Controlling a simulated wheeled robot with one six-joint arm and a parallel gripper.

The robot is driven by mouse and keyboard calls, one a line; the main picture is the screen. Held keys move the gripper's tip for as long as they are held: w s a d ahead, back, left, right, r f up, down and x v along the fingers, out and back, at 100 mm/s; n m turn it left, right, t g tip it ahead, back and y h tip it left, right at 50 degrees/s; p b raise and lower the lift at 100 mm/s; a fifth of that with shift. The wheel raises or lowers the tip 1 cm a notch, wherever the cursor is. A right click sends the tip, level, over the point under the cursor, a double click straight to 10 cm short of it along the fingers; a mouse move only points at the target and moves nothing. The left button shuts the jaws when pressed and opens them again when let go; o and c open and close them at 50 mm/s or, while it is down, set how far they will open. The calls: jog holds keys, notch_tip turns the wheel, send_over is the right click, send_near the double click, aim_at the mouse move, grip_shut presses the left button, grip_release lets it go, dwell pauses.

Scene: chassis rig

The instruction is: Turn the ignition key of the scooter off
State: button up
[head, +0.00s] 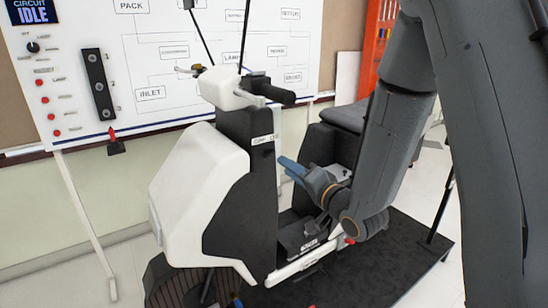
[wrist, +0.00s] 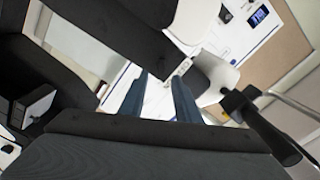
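The scooter (head: 205,180) stands upright in the head view, with a white front shield and a black steering column (head: 262,190). A small white label (head: 263,139), apparently with off and on marks, sits high on the column. It also seems to show in the wrist view (wrist: 180,68). I cannot make out the ignition key itself in either view. My gripper (head: 283,162) is just right of the column, below the label, its blue-grey fingers pointing toward it. In the wrist view the fingers (wrist: 160,78) are apart with nothing between them.
The handlebar grip (head: 275,93) juts out above my gripper. A whiteboard panel (head: 150,60) with a display, a switch and red lamps is behind the scooter. The dark platform (head: 400,255) lies below.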

aim_at(271, 156)
jog(key=shift+p+x, duration=0.9)
jog(key=shift+x, duration=3)
jog(key=shift+s, duration=0.1)
grip_shut()
